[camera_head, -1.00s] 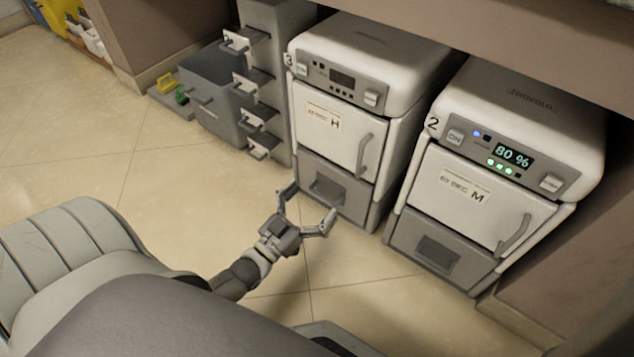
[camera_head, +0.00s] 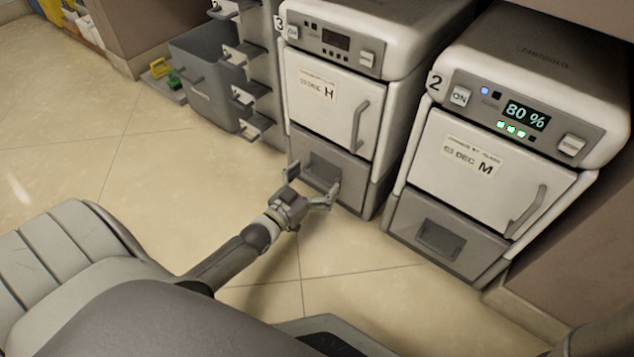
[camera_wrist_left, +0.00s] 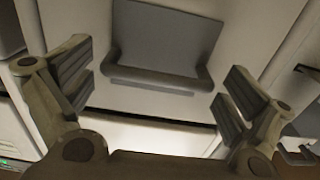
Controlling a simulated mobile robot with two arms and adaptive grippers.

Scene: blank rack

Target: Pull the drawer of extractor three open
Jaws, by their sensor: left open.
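Extractor three (camera_head: 335,80) is a white and grey machine marked 3, with an upper door labelled H. Its grey lower drawer (camera_head: 350,176) has a recessed handle and looks shut. My left gripper (camera_head: 310,180) is open in front of the drawer, its fingers spread at the height of the handle. In the left wrist view the recessed handle (camera_wrist_left: 165,45) is ahead, between and beyond the two open fingers (camera_wrist_left: 155,95), with nothing held. The gripper hides part of the drawer in the head view. My right gripper is not in view.
Extractor two (camera_head: 500,140), lit at 80 %, stands to the right with its drawer (camera_head: 440,240) shut. At left is a grey cabinet with small drawers (camera_head: 245,95) and an open bin (camera_head: 205,85). The tiled floor (camera_head: 150,170) in front is clear.

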